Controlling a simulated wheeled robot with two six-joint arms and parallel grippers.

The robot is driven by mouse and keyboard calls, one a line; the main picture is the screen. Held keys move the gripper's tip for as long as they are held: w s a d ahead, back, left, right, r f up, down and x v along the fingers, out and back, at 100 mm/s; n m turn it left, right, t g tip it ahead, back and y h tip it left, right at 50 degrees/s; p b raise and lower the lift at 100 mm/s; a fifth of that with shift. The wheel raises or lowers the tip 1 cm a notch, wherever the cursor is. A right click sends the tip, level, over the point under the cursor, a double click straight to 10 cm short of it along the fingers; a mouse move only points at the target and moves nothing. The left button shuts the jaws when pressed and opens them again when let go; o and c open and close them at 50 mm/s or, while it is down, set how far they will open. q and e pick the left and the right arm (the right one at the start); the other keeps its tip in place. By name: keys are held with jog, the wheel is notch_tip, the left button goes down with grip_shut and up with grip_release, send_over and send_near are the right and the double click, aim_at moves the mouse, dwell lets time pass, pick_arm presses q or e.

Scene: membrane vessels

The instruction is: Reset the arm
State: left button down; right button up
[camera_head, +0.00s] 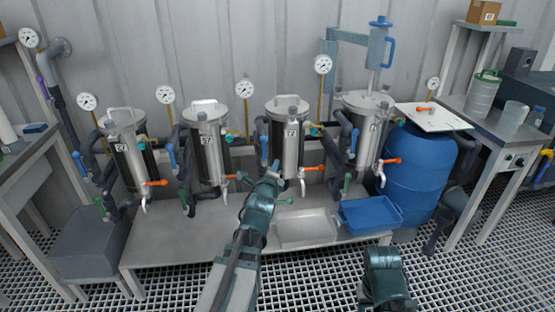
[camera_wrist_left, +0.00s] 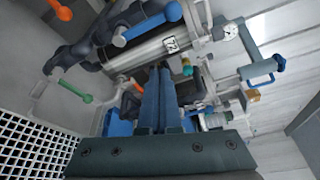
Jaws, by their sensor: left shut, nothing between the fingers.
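My left arm comes in from the bottom middle of the head view. Its gripper (camera_head: 272,172) is shut and empty, in front of the vessels, between the second vessel (camera_head: 207,148) and the third vessel (camera_head: 287,138). In the left wrist view the two fingers (camera_wrist_left: 160,72) lie together with nothing between them. A vessel with a label (camera_wrist_left: 150,50) lies beyond the fingertips there. A teal part of my right arm (camera_head: 385,278) shows at the bottom right of the head view; its gripper is out of view.
Several steel vessels with gauges and coloured valve handles stand along a low bench (camera_head: 160,250). A green handle (camera_head: 284,201) is close to my left gripper. A white tray (camera_head: 305,230) and a blue tray (camera_head: 372,214) are at right. A blue barrel (camera_head: 415,180) stands beyond.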

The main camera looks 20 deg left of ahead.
pick_arm(q)
jog(key=shift+s, duration=0.3)
jog(key=shift+d, duration=0.1)
jog(key=s+d+f+n+g+h+p, duration=0.1)
jog(key=s+d+n+g+p, duration=0.25)
jog(key=d+p, duration=0.3)
jog(key=s+d+f+n+g+h+p, duration=0.1)
jog(key=s+d+n+g+h+p, duration=0.15)
jog(key=d+n+g+p, duration=0.4)
jog(key=s+d+r+n+g+p, duration=0.2)
jog(key=s+d, duration=0.4)
jog(key=s, duration=0.4)
jog(key=s+d+r+n+g+p, duration=0.1)
jog(key=s+d+n+g+p, duration=0.2)
jog(key=s+d+p, duration=0.3)
jog(key=s+g+y, duration=0.1)
jog(key=s, duration=0.3)
jog(key=shift+s+d+r+n, duration=0.15)
jog(key=shift+r+n, duration=0.15)
jog(key=shift+r, duration=0.05)
